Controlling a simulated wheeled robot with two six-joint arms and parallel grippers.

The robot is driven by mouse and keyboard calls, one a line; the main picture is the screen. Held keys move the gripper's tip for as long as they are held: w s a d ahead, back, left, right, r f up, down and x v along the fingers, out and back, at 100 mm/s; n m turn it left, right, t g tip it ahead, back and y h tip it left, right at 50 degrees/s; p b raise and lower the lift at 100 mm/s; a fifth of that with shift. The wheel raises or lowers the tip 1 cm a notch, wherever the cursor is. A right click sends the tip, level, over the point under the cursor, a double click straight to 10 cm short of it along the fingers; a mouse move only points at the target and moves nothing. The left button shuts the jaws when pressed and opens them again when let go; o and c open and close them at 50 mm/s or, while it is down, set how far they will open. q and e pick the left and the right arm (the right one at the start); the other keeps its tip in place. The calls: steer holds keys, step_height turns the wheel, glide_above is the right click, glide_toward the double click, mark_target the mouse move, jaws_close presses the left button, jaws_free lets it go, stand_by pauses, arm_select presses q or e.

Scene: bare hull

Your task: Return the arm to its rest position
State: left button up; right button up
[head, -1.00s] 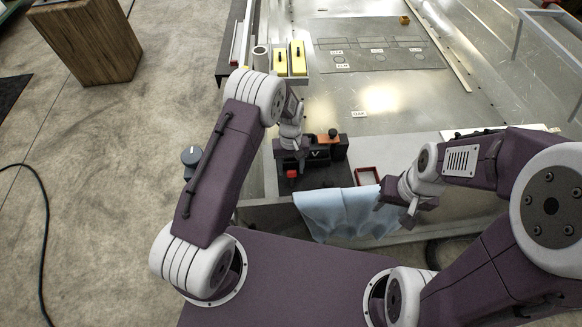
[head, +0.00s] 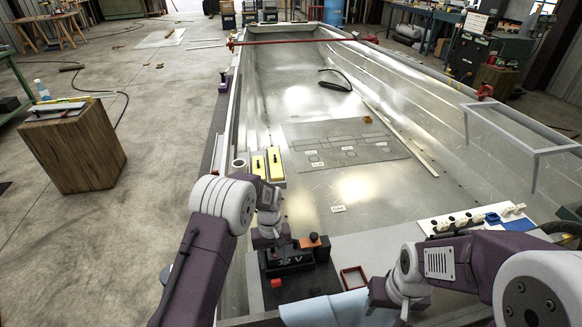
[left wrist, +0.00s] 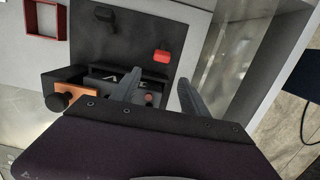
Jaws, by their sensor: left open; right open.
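My left gripper (head: 271,240) is over the left end of a black tool with a white V mark (head: 292,261) and an orange part (head: 311,241), on a dark mat (head: 312,287) at the near end of the hull. In the left wrist view its two fingers (left wrist: 160,90) are apart with nothing held between them; the tool's orange part (left wrist: 76,88) is to their left. I cannot tell whether the fingers touch the tool. My right gripper (head: 395,298) is at the near edge beside a light blue cloth (head: 325,308), its fingertips hard to see.
A red-rimmed tray (head: 353,279) and a red block (head: 276,283) are close to the left gripper. A power strip (head: 472,219) lies at right.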

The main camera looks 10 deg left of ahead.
arm_select(q)
steer(key=a+r+t, duration=0.2)
steer(key=a+r, duration=0.1)
steer(key=r, duration=0.8)
steer(key=s+a+m, duration=0.1)
steer(key=s+a, duration=0.1)
steer(key=s, duration=0.7)
steer(key=s+a+m, duration=0.1)
steer(key=s+a, duration=0.1)
steer(key=s, duration=0.7)
step_height(320, 180, up, 17)
steer(key=m+p, duration=0.1)
steer(key=p, duration=1.5)
steer(key=shift+w+f+t, duration=0.15)
steer(key=shift+w+t, duration=0.05)
steer(key=shift+t, duration=0.1)
